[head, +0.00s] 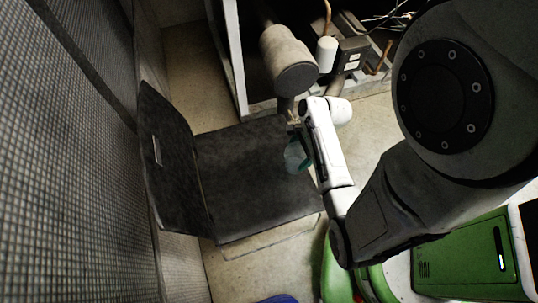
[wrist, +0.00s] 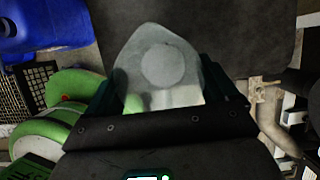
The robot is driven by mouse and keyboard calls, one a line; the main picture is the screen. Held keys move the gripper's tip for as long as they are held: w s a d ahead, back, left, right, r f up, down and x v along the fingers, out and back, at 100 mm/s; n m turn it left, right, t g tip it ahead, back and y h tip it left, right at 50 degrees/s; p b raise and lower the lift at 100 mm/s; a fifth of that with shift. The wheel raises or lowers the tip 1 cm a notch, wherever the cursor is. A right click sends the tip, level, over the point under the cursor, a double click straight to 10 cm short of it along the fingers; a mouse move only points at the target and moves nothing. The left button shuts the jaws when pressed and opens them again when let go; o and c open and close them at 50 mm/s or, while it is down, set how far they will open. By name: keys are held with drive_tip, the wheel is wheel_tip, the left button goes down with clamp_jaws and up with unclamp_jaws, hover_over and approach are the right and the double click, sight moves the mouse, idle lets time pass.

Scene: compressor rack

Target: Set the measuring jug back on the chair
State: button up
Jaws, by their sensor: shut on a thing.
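The measuring jug (head: 295,157) is a pale, see-through vessel over the right part of the dark chair (head: 245,170) seat in the head view. In the wrist view the jug (wrist: 160,65) shows from above, with a rounded triangular outline and a round base. My gripper (head: 301,148) is shut on the jug; in the wrist view its fingers (wrist: 170,98) sit on either side of it. The chair seat (wrist: 235,35) lies behind the jug there. I cannot tell whether the jug touches the seat.
The chair's backrest (head: 170,160) stands at left beside a mesh wall (head: 75,170). A compressor rack with a grey cylinder (head: 288,62) stands behind the chair. A blue object (wrist: 45,22) is at the upper left in the wrist view. Most of the seat is bare.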

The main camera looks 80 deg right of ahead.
drive_tip(key=shift+w+d+f+b, duration=0.45)
drive_tip(key=shift+w+d+f, duration=0.2)
drive_tip(key=shift+w+f, duration=1.05)
drive_tip(key=shift+w+d+f+b, duration=0.55)
drive_tip(key=shift+w+f, duration=0.8)
drive_tip(key=shift+f, duration=0.65)
drive_tip(key=shift+w+d+f+b, duration=0.35)
drive_tip(key=shift+w+d+f, duration=0.35)
drive_tip(key=shift+w+f, duration=1)
drive_tip(key=shift+s+f, duration=0.2)
drive_tip(key=shift+f, duration=0.15)
drive_tip(key=o, duration=1)
drive_tip(key=shift+c, duration=0.2)
